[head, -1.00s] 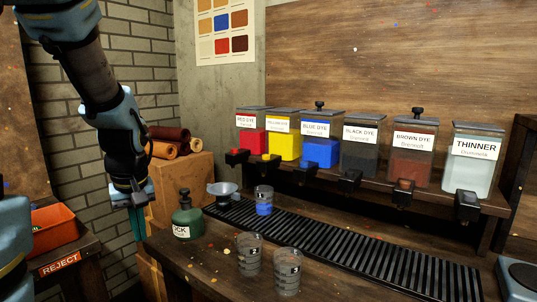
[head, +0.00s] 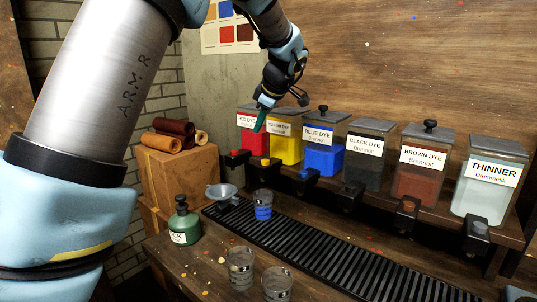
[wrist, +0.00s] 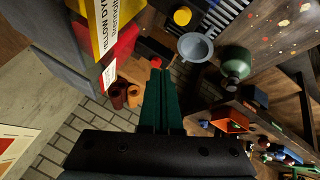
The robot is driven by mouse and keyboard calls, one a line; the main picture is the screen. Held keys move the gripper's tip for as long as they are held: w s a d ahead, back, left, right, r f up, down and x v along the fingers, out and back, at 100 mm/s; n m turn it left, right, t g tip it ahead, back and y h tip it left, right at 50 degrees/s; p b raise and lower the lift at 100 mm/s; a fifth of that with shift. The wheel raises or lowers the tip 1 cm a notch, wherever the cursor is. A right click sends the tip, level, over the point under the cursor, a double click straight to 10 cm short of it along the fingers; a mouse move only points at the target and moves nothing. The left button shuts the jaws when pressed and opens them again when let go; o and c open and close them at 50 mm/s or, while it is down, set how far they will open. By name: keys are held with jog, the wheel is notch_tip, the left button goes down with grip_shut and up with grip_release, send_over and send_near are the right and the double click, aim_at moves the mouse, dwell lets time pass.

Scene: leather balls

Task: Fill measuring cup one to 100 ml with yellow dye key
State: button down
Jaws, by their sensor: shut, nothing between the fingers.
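The yellow dye tank (head: 287,150) stands on the shelf, second from left; it also shows in the wrist view (wrist: 112,14). Its yellow key (head: 265,162) sits on a black tap below and appears at the top of the wrist view (wrist: 182,17). A measuring cup (head: 263,206) with blue liquid stands on the black grate. Two clear cups, one (head: 241,268) beside another (head: 277,285), stand nearer on the bench; their numbers are too small to read surely. My gripper (head: 258,130) is shut and empty, its green fingers above the taps, in front of the red and yellow tanks.
Red (head: 250,140), blue (head: 322,155), black, brown and thinner tanks share the shelf. A grey funnel (head: 221,192) and green bottle (head: 185,225) stand at the left. A wooden box (head: 180,185) with leather rolls stands behind. The grate (head: 320,255) is mostly clear.

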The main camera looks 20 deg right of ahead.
jog(key=shift+d+r+n, duration=0.15)
jog(key=shift+d+r, duration=0.25)
jog(key=shift+d, duration=0.25)
jog(key=shift+d+r+n, duration=0.15)
jog(key=shift+d+r, duration=0.2)
jog(key=shift+d, duration=0.25)
jog(key=shift+s+f, duration=0.1)
jog(key=shift+f, duration=0.05)
jog(key=b, duration=0.5)
send_over(267, 161)
notch_tip(267, 161, down, 8)
jog(key=shift+d+r, duration=0.1)
jog(key=shift+f, duration=0.4)
jog(key=shift+f+b, duration=0.15)
jog(key=shift+b, duration=0.3)
dwell(0.4)
jog(key=shift+f+b, duration=0.3)
jog(key=shift+b, duration=0.2)
